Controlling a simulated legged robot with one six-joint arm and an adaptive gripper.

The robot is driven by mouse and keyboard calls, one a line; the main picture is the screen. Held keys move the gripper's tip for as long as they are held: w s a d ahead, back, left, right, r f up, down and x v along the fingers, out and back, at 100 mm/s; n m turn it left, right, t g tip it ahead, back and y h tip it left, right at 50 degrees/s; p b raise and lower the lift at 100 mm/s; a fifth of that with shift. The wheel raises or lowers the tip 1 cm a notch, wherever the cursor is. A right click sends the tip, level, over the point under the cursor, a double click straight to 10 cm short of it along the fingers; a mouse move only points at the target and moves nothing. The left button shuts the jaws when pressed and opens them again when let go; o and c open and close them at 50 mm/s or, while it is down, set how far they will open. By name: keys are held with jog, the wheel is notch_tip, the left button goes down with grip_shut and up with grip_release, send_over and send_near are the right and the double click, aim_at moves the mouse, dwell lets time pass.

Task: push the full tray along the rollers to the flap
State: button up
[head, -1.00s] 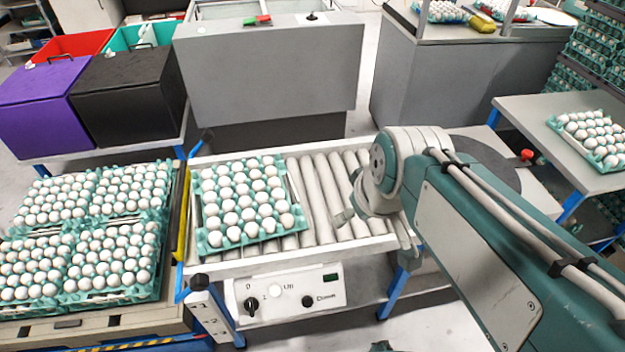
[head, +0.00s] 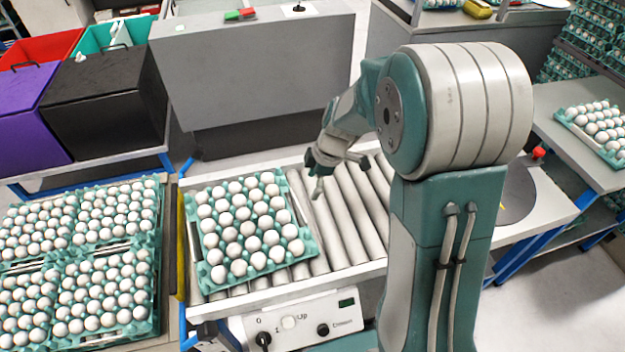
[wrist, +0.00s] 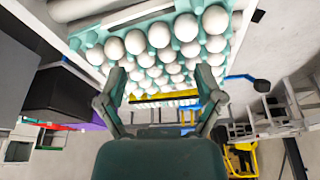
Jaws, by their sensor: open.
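The full tray (head: 310,249) is teal, loaded with white eggs, and lies flat at the left part of the rollers (head: 345,225). In the wrist view the egg tray (wrist: 76,42) fills the upper middle, beyond my fingers. My gripper (head: 338,180) is open and empty, by the tray's far right corner. Its two fingers are spread apart in the wrist view (wrist: 161,75). I cannot tell whether a finger touches the tray. A yellow strip (head: 181,245) runs along the left end of the rollers; I cannot tell whether it is the flap.
Several full egg trays (head: 160,285) stand on a pallet at the left. A control panel (head: 300,322) is on the conveyor's front. A grey cabinet (head: 255,75) stands behind it. The rollers right of the tray are bare, partly hidden by my arm.

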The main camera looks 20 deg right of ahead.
aim_at(316, 223)
notch_tip(316, 223, down, 14)
jog(key=shift+a+f, duration=0.15)
jog(key=shift+f, duration=0.05)
dwell(0.4)
jog(key=shift+a, duration=0.15)
jog(key=shift+w+a, duration=0.15)
jog(key=shift+a, duration=0.55)
jog(key=shift+w+a, duration=0.1)
jog(key=shift+a, duration=0.6)
jog(key=shift+s+d, duration=0.25)
jog(key=shift+d, duration=1)
jog(key=shift+s+d, duration=0.2)
jog(key=shift+d, duration=1)
notch_tip(316, 223, up, 12)
